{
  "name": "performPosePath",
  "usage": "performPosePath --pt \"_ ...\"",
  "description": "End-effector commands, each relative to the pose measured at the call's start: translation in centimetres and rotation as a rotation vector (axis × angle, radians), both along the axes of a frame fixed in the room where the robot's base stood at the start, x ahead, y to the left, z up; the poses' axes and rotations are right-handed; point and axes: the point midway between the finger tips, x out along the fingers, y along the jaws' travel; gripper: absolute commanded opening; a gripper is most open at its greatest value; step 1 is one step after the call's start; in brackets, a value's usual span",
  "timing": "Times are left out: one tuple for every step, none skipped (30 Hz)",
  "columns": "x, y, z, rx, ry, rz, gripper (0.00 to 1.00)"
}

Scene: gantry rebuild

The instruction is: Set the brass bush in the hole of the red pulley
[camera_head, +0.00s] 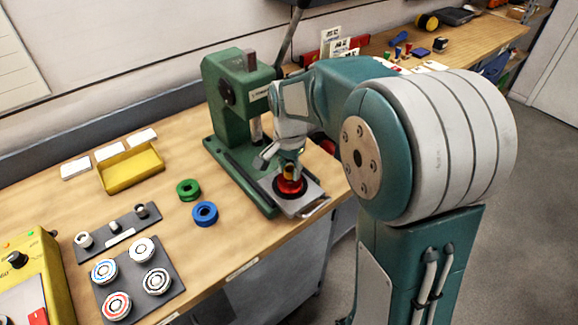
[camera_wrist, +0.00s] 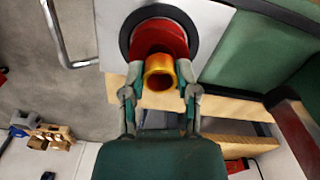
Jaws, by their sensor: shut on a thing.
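The red pulley (camera_head: 291,189) sits on a dark ring on the pale plate of the green press. It also shows in the wrist view (camera_wrist: 160,35), at the top. My gripper (camera_wrist: 160,74) is shut on the brass bush (camera_wrist: 159,66), with one finger on each side of it. In the head view the bush (camera_head: 289,173) shows just above the pulley, below my gripper (camera_head: 284,166). In the wrist view the bush overlaps the near part of the pulley. The pulley's hole is hidden, and I cannot tell whether the bush's lower end touches the pulley.
The green press (camera_head: 232,95) stands close behind my gripper. A green ring (camera_head: 188,187) and a blue ring (camera_head: 205,221) lie left of the plate. A yellow tray (camera_head: 118,180) and dark racks with small parts are further left.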

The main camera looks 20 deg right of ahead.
Motion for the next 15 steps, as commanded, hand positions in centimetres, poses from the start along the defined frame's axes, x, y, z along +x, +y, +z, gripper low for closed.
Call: performPosePath --pt "0.0 0.0 -0.1 0.0 0.0 0.0 0.0" --pt "0.0 0.0 -0.2 0.0 0.0 0.0 0.0" --pt "0.0 0.0 -0.3 0.0 0.0 0.0 0.0" --pt "0.0 0.0 -0.4 0.001 -0.001 0.0 0.0" --pt "0.0 0.0 -0.5 0.001 -0.001 0.0 0.0" --pt "0.0 0.0 -0.6 0.001 -0.001 0.0 0.0" --pt "0.0 0.0 -0.6 0.0 0.0 0.0 0.0" --pt "0.0 0.0 -0.7 0.0 0.0 0.0 0.0" --pt "0.0 0.0 -0.8 0.0 0.0 0.0 0.0" --pt "0.0 0.0 -0.9 0.0 0.0 0.0 0.0" --pt "0.0 0.0 -1.0 0.0 0.0 0.0 0.0" --pt "0.0 0.0 -1.1 0.0 0.0 0.0 0.0" --pt "0.0 0.0 -1.1 0.0 0.0 0.0 0.0" --pt "0.0 0.0 -1.2 0.0 0.0 0.0 0.0" --pt "0.0 0.0 -1.3 0.0 0.0 0.0 0.0"
